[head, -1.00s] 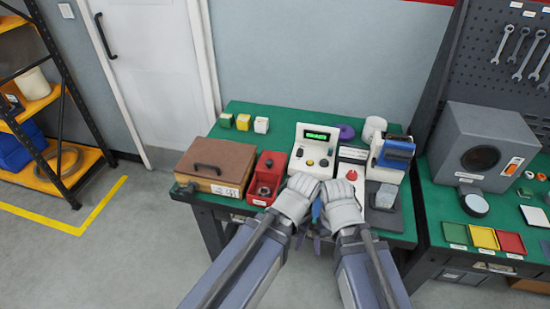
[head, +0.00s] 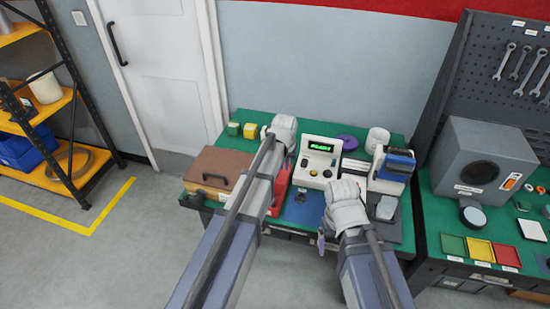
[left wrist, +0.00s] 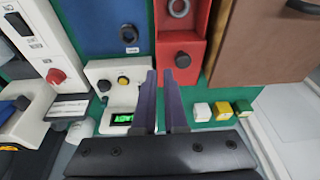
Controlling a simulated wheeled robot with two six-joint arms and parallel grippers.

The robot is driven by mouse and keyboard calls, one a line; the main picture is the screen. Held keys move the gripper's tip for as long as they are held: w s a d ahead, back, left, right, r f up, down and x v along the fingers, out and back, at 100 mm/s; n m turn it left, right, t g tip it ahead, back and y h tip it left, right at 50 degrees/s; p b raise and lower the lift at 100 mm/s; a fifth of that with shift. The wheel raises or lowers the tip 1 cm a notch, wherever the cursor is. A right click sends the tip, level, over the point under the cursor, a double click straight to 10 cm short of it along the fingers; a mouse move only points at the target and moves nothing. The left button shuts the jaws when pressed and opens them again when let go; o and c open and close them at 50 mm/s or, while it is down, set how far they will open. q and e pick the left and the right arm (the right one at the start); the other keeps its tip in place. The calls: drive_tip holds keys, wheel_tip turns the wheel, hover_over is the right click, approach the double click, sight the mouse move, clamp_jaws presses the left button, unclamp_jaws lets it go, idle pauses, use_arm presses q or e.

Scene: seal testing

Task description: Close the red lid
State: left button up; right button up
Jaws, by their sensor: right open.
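The red box (head: 281,185) stands on the green bench, mostly covered by my left arm in the head view. In the left wrist view its red lid (left wrist: 179,45), with a black knob (left wrist: 183,60), appears raised at the back; a grey ring (left wrist: 179,8) lies in the base beyond it. My left gripper (left wrist: 160,73) is above the back of the bench, near the lid's knob side. Its purple fingers are slightly apart with nothing seen between them. My right gripper (head: 325,236) is open near the bench's front edge, right of the red box and apart from it.
A brown case (head: 221,168) stands close left of the red box. A white tester with a green display (head: 319,147) stands to its right, with a blue mat (head: 300,208) in front. Small coloured cubes (head: 250,130) sit at the back left.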

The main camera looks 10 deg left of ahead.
use_arm(q)
drive_tip(key=shift+n+t, duration=0.5)
drive_tip(key=shift+n, duration=0.1)
drive_tip(key=w+a, duration=0.1)
drive_tip(key=w, duration=0.1)
drive_tip(key=w+a+r, duration=0.1)
drive_tip(key=w+a, duration=0.1)
drive_tip(key=w, duration=0.1)
drive_tip(key=w+a+r, duration=0.1)
drive_tip(key=w+a, duration=0.1)
drive_tip(key=shift+w+a+r+p, duration=0.15)
drive_tip(key=shift+w+r+p, duration=0.05)
drive_tip(key=shift+p, duration=0.2)
clamp_jaws()
drive_tip(key=b+x, duration=1)
drive_tip(key=x, duration=0.1)
drive_tip(key=shift+s, duration=0.15)
drive_tip(key=s, duration=0.3)
drive_tip(key=shift+s+d+r, duration=0.2)
drive_tip(key=shift+s+d, duration=0.05)
drive_tip(key=shift+s, duration=0.45)
drive_tip(key=shift+w, duration=0.1)
use_arm(e)
wheel_tip(320, 180, down, 8)
drive_tip(key=shift+f, duration=0.15)
